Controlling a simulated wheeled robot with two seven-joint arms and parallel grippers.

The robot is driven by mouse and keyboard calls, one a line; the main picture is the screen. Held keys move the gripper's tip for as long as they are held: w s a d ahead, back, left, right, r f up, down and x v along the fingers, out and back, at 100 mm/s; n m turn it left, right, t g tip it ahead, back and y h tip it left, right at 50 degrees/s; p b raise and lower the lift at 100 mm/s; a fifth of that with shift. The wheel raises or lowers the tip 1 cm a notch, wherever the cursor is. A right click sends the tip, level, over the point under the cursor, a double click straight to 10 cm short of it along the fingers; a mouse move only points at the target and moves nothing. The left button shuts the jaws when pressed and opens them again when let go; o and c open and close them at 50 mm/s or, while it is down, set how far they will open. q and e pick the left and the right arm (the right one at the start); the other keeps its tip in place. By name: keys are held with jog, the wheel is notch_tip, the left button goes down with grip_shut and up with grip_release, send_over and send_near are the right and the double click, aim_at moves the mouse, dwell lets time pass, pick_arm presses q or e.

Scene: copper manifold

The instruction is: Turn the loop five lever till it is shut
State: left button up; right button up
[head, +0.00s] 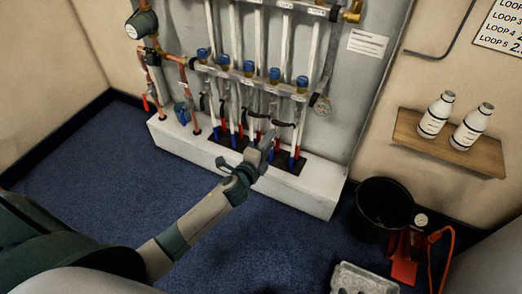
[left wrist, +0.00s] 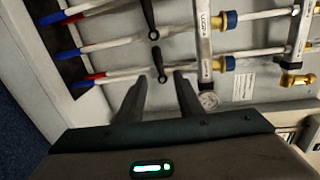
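The copper manifold (head: 250,78) stands against the grey back panel, with blue-capped loops and small black levers below. The black lever nearest the gauge end (left wrist: 158,64), seemingly loop five's, lies across its white pipe in the left wrist view. I cannot read a loop label there. A neighbouring black lever (left wrist: 150,18) sits above it in that view. My left gripper (head: 268,140) is at the right-hand loops in the head view. In the left wrist view its two fingers (left wrist: 162,82) are apart, with the lever's lower end at the gap between their tips. My right gripper is not in view.
A white plinth (head: 245,170) runs under the pipes. A round gauge (left wrist: 208,100) is close to the fingers. A wooden shelf (head: 450,146) with two white bottles is on the right wall. A black bucket (head: 384,207) stands below it. Blue floor is clear at left.

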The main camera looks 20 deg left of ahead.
pick_arm(q)
jog(key=s, duration=0.6)
jog(key=shift+r, duration=0.45)
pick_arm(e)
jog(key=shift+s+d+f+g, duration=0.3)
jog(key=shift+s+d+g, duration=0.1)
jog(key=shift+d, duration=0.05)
pick_arm(q)
jog(key=shift+s+a, duration=0.1)
